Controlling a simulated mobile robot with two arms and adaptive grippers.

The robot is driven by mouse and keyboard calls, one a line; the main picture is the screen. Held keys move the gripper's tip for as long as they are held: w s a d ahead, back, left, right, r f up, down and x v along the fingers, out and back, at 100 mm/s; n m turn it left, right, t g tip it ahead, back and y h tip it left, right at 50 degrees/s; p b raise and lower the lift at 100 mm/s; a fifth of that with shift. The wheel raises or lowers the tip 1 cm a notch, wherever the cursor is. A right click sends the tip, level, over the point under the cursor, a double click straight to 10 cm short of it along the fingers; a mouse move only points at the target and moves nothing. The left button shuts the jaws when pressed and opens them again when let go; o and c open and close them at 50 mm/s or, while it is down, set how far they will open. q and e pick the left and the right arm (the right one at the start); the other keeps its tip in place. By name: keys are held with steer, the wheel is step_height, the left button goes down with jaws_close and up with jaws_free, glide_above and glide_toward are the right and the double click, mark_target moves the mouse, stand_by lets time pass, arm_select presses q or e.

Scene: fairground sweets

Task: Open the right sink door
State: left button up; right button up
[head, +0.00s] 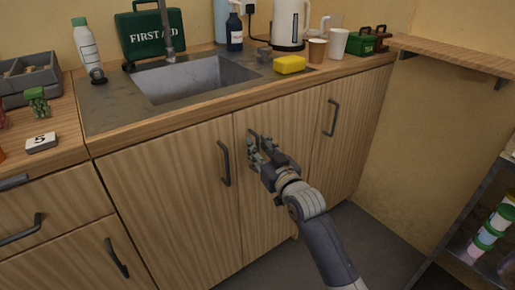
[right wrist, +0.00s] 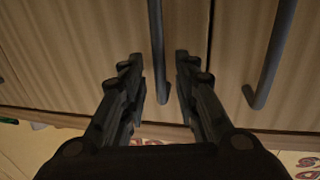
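The sink unit has wood-grain doors below the worktop. The left sink door (head: 165,195) has a dark bar handle (head: 224,163) near its right edge. The right sink door (head: 270,215) is beside it and looks closed. My right gripper (head: 254,150) is at the upper left of this door and hides most of its handle. In the right wrist view, the gripper's two fingers (right wrist: 156,75) are apart, with a dark bar handle (right wrist: 156,35) between them. Whether they touch it is unclear. Another handle (right wrist: 272,60) is to the right. My left gripper is out of view.
Another door with its own handle (head: 332,118) is further right. The worktop holds a sink basin (head: 190,80), a yellow sponge (head: 290,64), a kettle (head: 290,25) and cups. A rack (head: 485,225) with coloured tubs stands at the right edge. Bare floor shows before the doors.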

steer(key=shift+w+a, duration=0.3)
steer(key=shift+w, duration=0.3)
jaws_close()
steer(key=shift+s+d, duration=0.15)
